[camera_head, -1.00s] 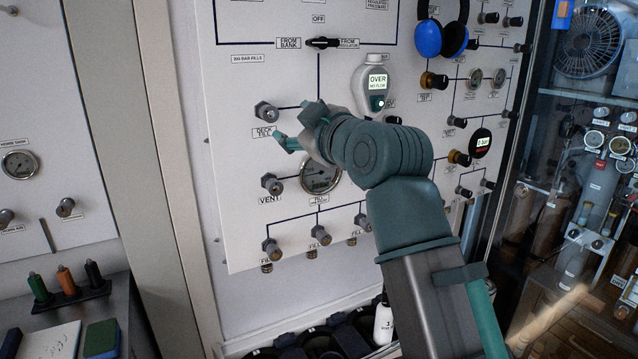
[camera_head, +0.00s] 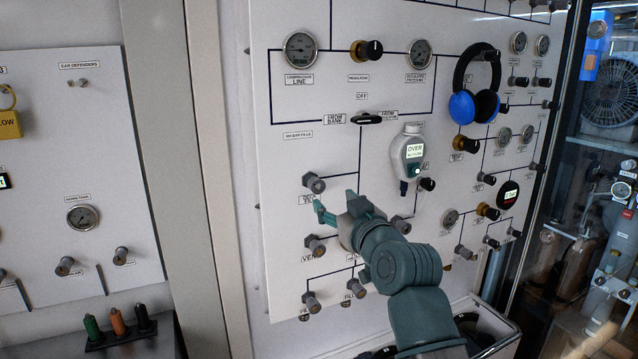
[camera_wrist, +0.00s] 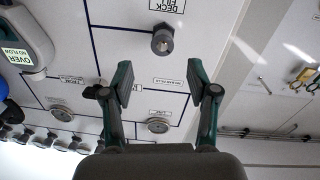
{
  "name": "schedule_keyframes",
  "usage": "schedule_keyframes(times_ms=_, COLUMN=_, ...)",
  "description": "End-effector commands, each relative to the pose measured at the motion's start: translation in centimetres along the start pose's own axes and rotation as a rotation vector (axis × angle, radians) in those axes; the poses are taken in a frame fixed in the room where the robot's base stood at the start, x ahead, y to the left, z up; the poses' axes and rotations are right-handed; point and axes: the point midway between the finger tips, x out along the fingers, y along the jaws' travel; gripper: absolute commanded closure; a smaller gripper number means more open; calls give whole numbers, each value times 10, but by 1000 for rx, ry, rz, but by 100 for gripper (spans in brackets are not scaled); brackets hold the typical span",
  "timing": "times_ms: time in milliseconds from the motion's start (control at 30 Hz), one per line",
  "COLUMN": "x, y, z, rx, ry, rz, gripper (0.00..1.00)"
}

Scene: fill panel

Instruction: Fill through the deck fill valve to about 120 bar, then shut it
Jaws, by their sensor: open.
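The deck fill valve (camera_head: 313,182) is a dark knob on the white panel, with its label just below. In the wrist view, which shows the panel upside down, the valve (camera_wrist: 162,40) lies beyond and between the fingertips. My gripper (camera_head: 336,205) is open and empty, just below and right of the valve in the head view. The gripper (camera_wrist: 160,78) shows in the wrist view with both fingers apart, not touching the knob. The fill gauge low on the panel is hidden behind my gripper and arm.
The vent knob (camera_head: 314,246) sits below the deck fill valve, with fill knobs (camera_head: 311,302) lower down. A hanging meter (camera_head: 410,155) reads OVER and NO FLOW. Blue ear defenders (camera_head: 476,88) hang at upper right. The selector (camera_head: 369,118) is above.

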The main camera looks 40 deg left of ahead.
Motion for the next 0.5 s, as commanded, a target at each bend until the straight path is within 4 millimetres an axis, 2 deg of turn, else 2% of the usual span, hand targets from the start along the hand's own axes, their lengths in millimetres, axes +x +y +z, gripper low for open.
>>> schedule_keyframes(times_ms=300, x=56, y=0, z=-4, rx=-2, ry=-2, rz=-2, gripper=41)
schedule_keyframes(times_ms=500, x=83, y=0, z=-3, rx=-4, ry=-1, rz=-1, gripper=41)
